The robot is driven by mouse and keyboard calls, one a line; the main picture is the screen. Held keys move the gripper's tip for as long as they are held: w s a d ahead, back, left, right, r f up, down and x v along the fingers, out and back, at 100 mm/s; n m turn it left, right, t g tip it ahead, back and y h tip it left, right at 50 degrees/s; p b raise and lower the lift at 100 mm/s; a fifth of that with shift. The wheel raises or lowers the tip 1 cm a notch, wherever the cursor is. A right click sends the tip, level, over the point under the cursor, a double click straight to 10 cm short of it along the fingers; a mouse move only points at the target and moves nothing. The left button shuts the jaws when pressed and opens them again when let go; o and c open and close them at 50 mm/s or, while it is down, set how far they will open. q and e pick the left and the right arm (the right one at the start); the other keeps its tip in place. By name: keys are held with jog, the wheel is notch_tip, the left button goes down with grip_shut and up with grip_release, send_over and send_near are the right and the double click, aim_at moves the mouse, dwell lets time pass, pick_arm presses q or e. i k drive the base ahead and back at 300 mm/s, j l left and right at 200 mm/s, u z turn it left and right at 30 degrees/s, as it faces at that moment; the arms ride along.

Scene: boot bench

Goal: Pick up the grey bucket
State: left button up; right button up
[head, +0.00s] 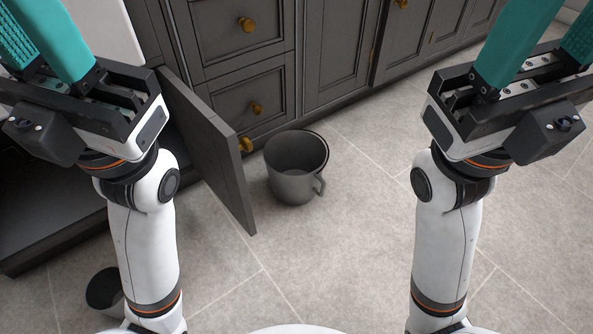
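The grey bucket (292,185) stands upright on the tiled floor near the middle of the head view, with a loop handle on its right side. Its open top shows an empty-looking inside. My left gripper (38,40) is raised at the upper left, well apart from the bucket, with its teal fingers spread and nothing visible between them. My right gripper (548,35) is raised at the upper right, also apart from the bucket, its teal fingers spread. The fingertips of both grippers run out of the picture.
An open cabinet door (212,150) juts out just left of the bucket. Grey cabinets (335,60) with brass knobs run behind it. A dark round container (103,290) at the lower left is partly hidden by my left arm. The floor (350,240) right of and before the bucket is clear.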

aim_at(295, 159)
jog(key=j+z, duration=0.15)
jog(key=j, duration=1.8)
